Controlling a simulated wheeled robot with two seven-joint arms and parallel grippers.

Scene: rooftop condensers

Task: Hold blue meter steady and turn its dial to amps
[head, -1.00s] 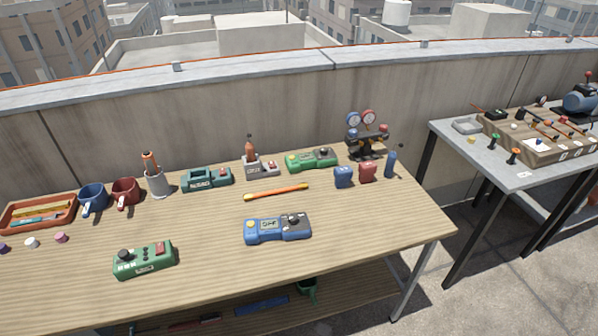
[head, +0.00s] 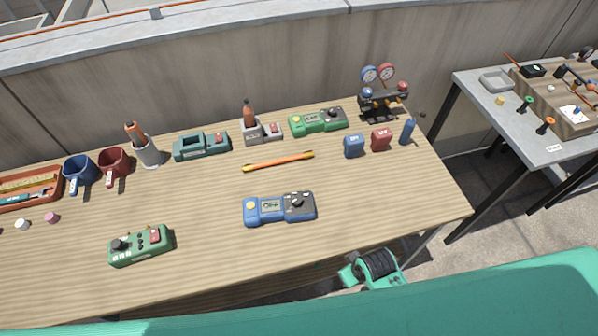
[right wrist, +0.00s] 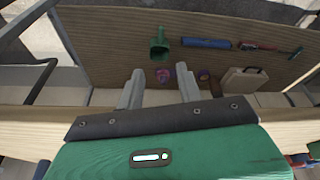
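The blue meter (head: 263,216) lies flat near the middle of the wooden bench, with a yellow button on its left and a small display that seems to read OFF. Its dark dial (head: 297,201) sits at its right end; the pointer is too small to read. My right gripper (right wrist: 161,75) shows in the right wrist view, its two grey fingers apart with nothing between them, at the bench's front side over the lower shelf. It is away from the meter. My left gripper is in no view.
Bench around the blue meter is clear. The lower shelf (right wrist: 115,45) holds several items.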

